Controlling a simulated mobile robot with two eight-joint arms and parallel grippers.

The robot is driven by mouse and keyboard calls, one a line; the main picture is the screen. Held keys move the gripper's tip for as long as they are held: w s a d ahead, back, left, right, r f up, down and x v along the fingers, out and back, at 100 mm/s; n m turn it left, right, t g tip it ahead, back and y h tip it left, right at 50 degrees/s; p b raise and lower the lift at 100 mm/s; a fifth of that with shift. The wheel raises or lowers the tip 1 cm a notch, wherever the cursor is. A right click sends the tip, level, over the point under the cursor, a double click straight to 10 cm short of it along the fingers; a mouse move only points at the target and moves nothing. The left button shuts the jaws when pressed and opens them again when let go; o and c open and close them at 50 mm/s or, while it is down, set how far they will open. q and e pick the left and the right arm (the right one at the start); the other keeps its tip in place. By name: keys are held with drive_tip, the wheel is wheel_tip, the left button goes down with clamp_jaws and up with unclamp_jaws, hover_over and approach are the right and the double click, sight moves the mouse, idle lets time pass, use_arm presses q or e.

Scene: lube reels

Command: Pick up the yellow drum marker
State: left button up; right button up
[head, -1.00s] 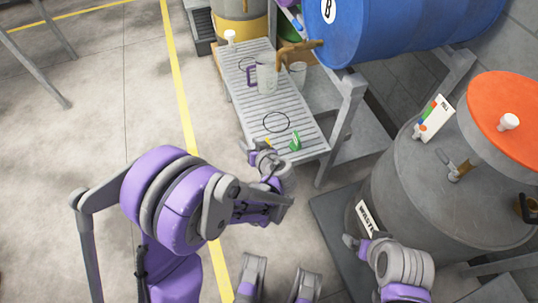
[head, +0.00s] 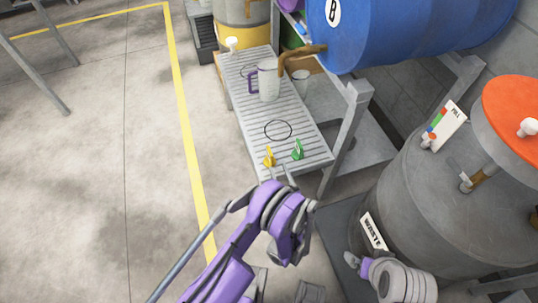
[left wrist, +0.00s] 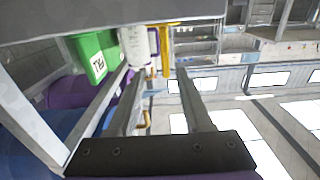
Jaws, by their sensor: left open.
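The yellow drum marker (head: 268,157) stands near the front edge of the slatted grate bench (head: 262,118). A green marker (head: 298,150) stands to its right. My left gripper (head: 279,170) is open and empty at the bench's front edge, just in front of the yellow marker. In the left wrist view the yellow marker (left wrist: 165,50) shows between the two finger lines, nearer the right finger; I cannot tell whether it is between the pads or beyond them. The green marker (left wrist: 96,50) lies outside the left finger. My right gripper (head: 356,262) is low beside the waste drum, its fingers unclear.
A clear jug with a purple handle (head: 268,82) and a cup (head: 300,82) stand farther back on the bench. A blue drum (head: 400,35) lies above its right side. The grey waste drum (head: 400,195) stands at right. The floor left of the bench is open.

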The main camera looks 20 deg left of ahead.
sight(272, 159)
use_arm(q)
drive_tip(key=x, duration=0.3)
drive_tip(key=shift+w+a, duration=0.15)
drive_tip(key=shift+s+a+b+x, duration=0.1)
drive_tip(key=shift+a+b+x, duration=0.1)
drive_tip(key=shift+x, duration=1.1)
drive_tip(key=shift+s+a+b+x, duration=0.1)
drive_tip(key=shift+b+x, duration=0.05)
drive_tip(key=shift+x, duration=1.15)
drive_tip(key=shift+r, duration=0.15)
clamp_jaws()
use_arm(e)
drive_tip(key=shift+r, duration=0.15)
